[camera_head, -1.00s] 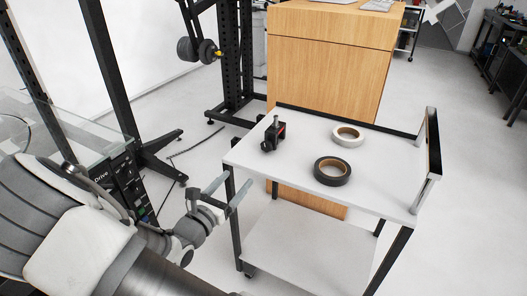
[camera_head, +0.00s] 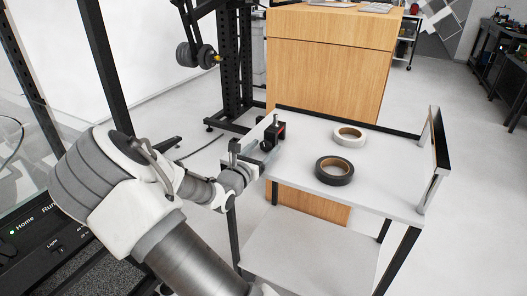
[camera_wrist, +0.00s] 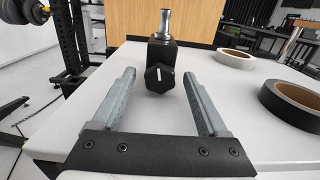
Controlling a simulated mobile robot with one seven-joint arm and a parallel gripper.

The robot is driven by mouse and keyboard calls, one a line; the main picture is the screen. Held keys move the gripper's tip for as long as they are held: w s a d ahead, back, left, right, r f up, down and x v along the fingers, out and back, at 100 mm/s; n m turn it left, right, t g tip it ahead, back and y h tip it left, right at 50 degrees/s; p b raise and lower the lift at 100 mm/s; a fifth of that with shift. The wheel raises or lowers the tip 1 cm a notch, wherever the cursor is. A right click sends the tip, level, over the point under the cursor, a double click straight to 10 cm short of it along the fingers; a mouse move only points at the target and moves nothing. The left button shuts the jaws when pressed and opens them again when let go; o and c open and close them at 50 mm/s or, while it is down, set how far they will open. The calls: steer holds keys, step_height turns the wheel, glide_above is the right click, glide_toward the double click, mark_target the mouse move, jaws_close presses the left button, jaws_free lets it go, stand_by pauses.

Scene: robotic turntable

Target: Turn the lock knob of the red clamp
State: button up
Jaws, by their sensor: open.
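The clamp (camera_head: 271,134) stands upright near the left edge of the white cart top. I cannot tell whether the knob lies between the fingers in depth. In the head view, my gripper (camera_head: 256,142) is at the clamp's left.
A white tape roll (camera_head: 349,136) and a black tape roll (camera_head: 334,171) lie on the cart top (camera_head: 385,178), right of the clamp. A wooden cabinet (camera_head: 325,75) stands behind the cart. A black frame post (camera_head: 234,65) rises behind at the left.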

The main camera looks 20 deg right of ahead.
jaws_close()
steer(key=n+p, duration=0.1)
steer(key=p, duration=0.2)
steer(key=shift+r, duration=0.35)
steer(key=n+p, duration=0.2)
steer(key=p, duration=0.2)
steer(key=shift+w+n, duration=0.1)
steer(key=shift+n, duration=0.2)
steer(key=shift+f+n+p, duration=0.25)
steer(key=shift+n+p, duration=0.25)
steer(key=shift+p, duration=0.2)
steer(key=shift+f, duration=0.1)
jaws_free()
